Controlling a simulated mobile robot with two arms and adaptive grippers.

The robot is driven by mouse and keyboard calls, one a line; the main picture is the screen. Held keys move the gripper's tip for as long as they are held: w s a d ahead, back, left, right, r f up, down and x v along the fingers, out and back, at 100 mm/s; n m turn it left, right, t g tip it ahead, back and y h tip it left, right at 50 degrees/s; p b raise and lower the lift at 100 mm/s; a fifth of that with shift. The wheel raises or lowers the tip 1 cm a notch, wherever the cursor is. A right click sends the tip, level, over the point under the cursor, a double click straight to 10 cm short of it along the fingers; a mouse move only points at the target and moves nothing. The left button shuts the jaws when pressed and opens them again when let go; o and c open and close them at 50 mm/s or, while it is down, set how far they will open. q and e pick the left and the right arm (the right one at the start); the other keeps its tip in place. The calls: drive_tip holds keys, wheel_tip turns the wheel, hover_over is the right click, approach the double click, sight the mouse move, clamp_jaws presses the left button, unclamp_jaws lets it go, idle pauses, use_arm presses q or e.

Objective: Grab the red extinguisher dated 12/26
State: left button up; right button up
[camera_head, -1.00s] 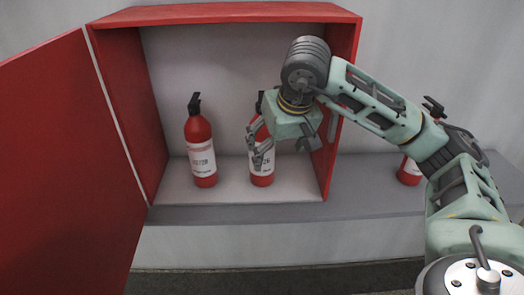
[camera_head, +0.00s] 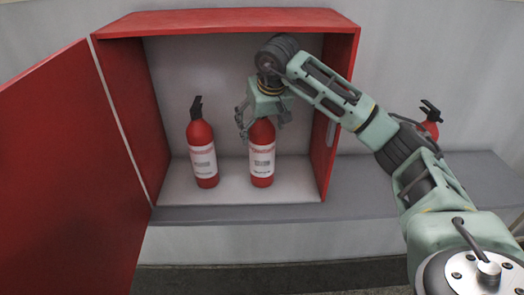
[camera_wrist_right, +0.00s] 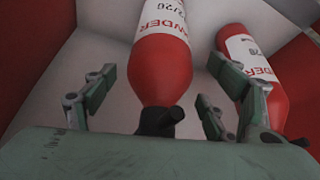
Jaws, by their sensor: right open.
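Two red extinguishers with white labels stand upright inside the open red cabinet. The right one (camera_head: 262,160) is below my right gripper (camera_head: 262,122), which hides its black top in the head view. In the right wrist view its label ends in "2/26" (camera_wrist_right: 160,55), and it sits between the two open fingers, which look apart from it. The left extinguisher (camera_head: 202,155) stands beside it. In the right wrist view the other extinguisher (camera_wrist_right: 265,85) is at the right, its label partly hidden and seeming to end in "28". My left gripper is not in view.
The red cabinet (camera_head: 230,17) has its door (camera_head: 70,170) swung open at the left. Its right side wall is close to my right arm. A third red extinguisher (camera_head: 431,129) on the grey ledge (camera_head: 370,190) at the right is mostly hidden by my arm.

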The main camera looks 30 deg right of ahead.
drive_tip(key=x, duration=0.2)
drive_tip(key=shift+f, duration=0.35)
clamp_jaws()
drive_tip(key=shift+d+r, duration=0.1)
drive_tip(key=shift+r, duration=0.05)
idle(0.6)
